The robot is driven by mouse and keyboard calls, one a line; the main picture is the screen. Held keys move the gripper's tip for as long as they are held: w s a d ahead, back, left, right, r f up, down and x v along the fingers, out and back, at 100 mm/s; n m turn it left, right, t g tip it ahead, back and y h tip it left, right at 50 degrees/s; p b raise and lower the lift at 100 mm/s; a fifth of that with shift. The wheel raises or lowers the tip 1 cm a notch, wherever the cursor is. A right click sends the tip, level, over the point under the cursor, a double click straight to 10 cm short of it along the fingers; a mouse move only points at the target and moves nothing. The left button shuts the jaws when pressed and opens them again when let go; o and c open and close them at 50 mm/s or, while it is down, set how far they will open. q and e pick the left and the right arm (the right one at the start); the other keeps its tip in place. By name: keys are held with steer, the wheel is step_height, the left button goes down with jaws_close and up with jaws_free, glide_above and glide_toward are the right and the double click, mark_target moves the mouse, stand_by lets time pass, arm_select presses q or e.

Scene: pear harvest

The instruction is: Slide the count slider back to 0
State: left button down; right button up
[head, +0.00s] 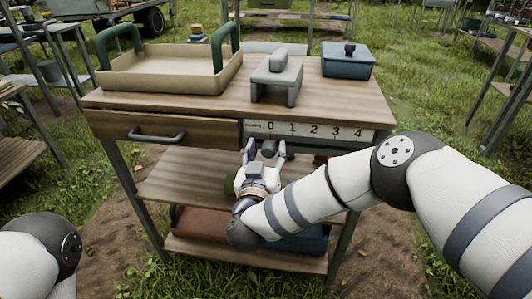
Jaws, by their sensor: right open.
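The count scale (318,132) is a pale strip with the numbers 0 to 4 on the front edge of the wooden table (190,103). A dark slot runs just below the numbers. My right gripper (265,146) is open in front of the slot, below the 0. A small grey piece (268,148) shows between its fingertips and looks like the slider knob. I cannot tell whether the fingers touch it. My left gripper is out of view; only part of my left arm shows at the lower left.
A tan tray (170,82) with green handles, a grey stand (277,85) and a blue box (347,66) stand on the table. A drawer (205,136) with a dark handle is left of the scale. Shelves lie below; grass surrounds the table.

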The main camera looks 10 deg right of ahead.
steer(key=v, duration=1.2)
steer(key=s+d+f+n+g+y+p, duration=0.25)
steer(key=s+f+g, duration=0.25)
steer(key=s+f, duration=0.35)
steer(key=s+d+f+n+g+y+p, duration=0.1)
steer(key=s+d+f+g+y+p, duration=0.25)
steer(key=s+f, duration=0.5)
arm_select(q)
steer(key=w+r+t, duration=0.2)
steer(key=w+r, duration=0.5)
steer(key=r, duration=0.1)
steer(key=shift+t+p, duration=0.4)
steer(key=shift+p, duration=0.05)
arm_select(e)
steer(key=s+d+r+g, duration=0.1)
steer(key=s+d+g, duration=0.2)
steer(key=s, duration=0.6)
steer(key=s+d+r+m+g, duration=0.1)
steer(key=s+d+g, duration=0.3)
steer(key=s, duration=0.5)
steer(key=s+d+r+m+g+h, duration=0.1)
steer(key=s+d+g, duration=0.3)
steer(key=s, duration=0.5)
steer(key=shift+s+d+r, duration=0.2)
steer(key=shift+d+r, duration=0.15)
steer(key=shift+d, duration=0.45)
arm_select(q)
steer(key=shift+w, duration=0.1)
arm_select(e)
steer(key=shift+m, duration=0.25)
